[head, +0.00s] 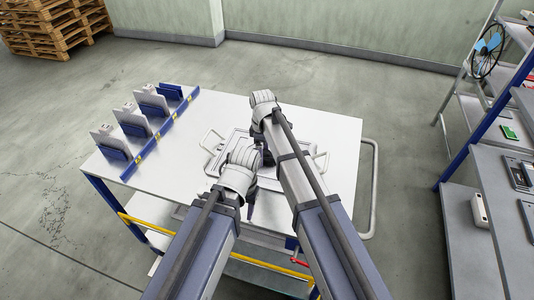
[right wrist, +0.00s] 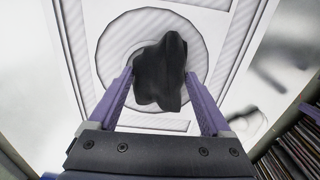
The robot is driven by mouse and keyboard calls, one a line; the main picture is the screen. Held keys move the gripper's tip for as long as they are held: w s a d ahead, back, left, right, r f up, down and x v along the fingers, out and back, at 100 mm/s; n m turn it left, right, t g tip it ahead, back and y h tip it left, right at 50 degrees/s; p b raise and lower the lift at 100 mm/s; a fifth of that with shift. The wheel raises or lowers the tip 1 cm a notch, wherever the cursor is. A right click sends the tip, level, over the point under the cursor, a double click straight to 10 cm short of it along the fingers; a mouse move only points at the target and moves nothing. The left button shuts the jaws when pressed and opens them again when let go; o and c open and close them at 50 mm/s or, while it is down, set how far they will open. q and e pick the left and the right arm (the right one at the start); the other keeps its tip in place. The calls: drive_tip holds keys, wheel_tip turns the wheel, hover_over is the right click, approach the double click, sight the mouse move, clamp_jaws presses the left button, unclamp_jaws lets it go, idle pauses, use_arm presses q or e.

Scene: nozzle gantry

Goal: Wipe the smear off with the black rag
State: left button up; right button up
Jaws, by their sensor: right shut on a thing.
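The black rag (right wrist: 160,72) is a crumpled dark cloth between the two purple fingers of my right gripper (right wrist: 159,78), which is shut on it. The rag is over the round ridged middle of a pale panel (right wrist: 215,20). I cannot tell whether it touches the panel. In the head view my right gripper (head: 266,156) is mostly hidden by its own arm, above the panel on the white table. My left gripper (head: 250,200) is mostly hidden under its wrist, close by. Blurred grey patches (right wrist: 272,72) right of the panel may be smear or shadow; I cannot tell.
The white table (head: 330,125) has a blue rack (head: 160,133) with several grey and blue holders at its left. White handles (head: 211,141) stand beside the panel. Grey shelving (head: 480,110) stands at the right. The table's back is clear.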

drive_tip(key=shift+w+a, duration=0.25)
drive_tip(key=shift+a, duration=0.4)
drive_tip(key=shift+w+a, duration=0.2)
drive_tip(key=shift+a, duration=0.45)
drive_tip(key=shift+w+a, duration=0.25)
drive_tip(key=shift+a, duration=0.4)
drive_tip(key=shift+w+a, duration=0.3)
drive_tip(key=shift+a, duration=0.55)
drive_tip(key=shift+w+a, duration=0.25)
drive_tip(key=shift+a, duration=0.6)
drive_tip(key=shift+d, duration=0.1)
use_arm(q)
drive_tip(key=shift+r, duration=0.1)
use_arm(e)
drive_tip(key=shift+s+d+r, duration=0.1)
drive_tip(key=shift+s+d, duration=0.2)
drive_tip(key=shift+d, duration=0.6)
drive_tip(key=shift+s+d, duration=0.3)
drive_tip(key=shift+d, duration=0.55)
drive_tip(key=shift+d, duration=0.1)
use_arm(q)
drive_tip(key=shift+a, duration=0.1)
use_arm(e)
drive_tip(key=shift+s+d, duration=0.35)
drive_tip(key=shift+d, duration=0.5)
drive_tip(key=shift+s+d, duration=0.3)
drive_tip(key=shift+d, duration=0.55)
